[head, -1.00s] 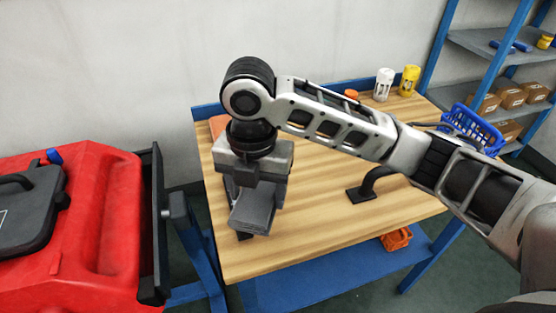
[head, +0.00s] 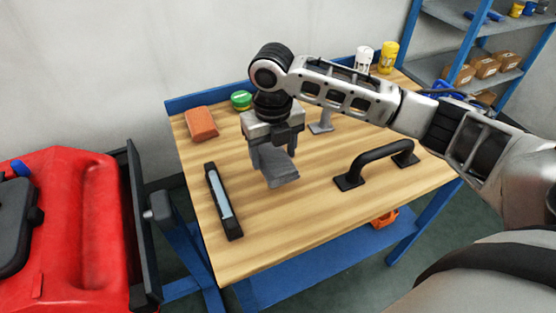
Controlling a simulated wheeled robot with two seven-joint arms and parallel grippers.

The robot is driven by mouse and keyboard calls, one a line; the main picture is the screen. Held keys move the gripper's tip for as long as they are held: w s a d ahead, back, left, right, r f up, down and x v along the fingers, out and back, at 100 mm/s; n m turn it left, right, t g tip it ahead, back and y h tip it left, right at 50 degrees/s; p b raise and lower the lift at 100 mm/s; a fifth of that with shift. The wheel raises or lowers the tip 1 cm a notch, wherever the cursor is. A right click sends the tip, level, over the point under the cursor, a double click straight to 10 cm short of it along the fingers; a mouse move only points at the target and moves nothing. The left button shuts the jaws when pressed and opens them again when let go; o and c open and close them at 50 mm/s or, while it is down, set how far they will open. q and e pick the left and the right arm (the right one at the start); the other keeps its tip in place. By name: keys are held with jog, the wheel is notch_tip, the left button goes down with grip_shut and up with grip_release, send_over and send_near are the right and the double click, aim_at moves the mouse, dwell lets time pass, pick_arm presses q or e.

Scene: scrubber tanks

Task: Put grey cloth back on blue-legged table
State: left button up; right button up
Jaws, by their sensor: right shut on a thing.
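The grey cloth (head: 281,176) hangs from my right gripper (head: 273,160), which is shut on it. The gripper points down over the left-middle part of the wooden top of the blue-legged table (head: 310,226). The cloth is close to the tabletop; I cannot tell whether it touches it. The gripper hides part of the cloth. My left gripper is not in view.
A black squeegee-like bar (head: 223,201) lies left of the cloth, a black handle (head: 376,162) right of it. An orange-brown block (head: 201,124) and green tin (head: 241,99) are behind. A red scrubber machine (head: 75,235) stands left. The table's front middle is clear.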

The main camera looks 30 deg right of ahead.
aim_at(278, 161)
jog(key=shift+w+d+f, duration=0.25)
jog(key=shift+d+f, duration=0.15)
jog(key=shift+f, duration=0.15)
jog(key=f, duration=0.3)
jog(key=shift+w+d+f+p, duration=0.1)
jog(key=shift+d+p, duration=0.25)
jog(key=shift+p, duration=0.05)
jog(key=shift+f, duration=0.3)
jog(key=shift+f, duration=0.1)
jog(key=o, duration=0.9)
notch_tip(278, 161, up, 12)
jog(key=shift+r+b, duration=0.15)
jog(key=shift+b, duration=0.35)
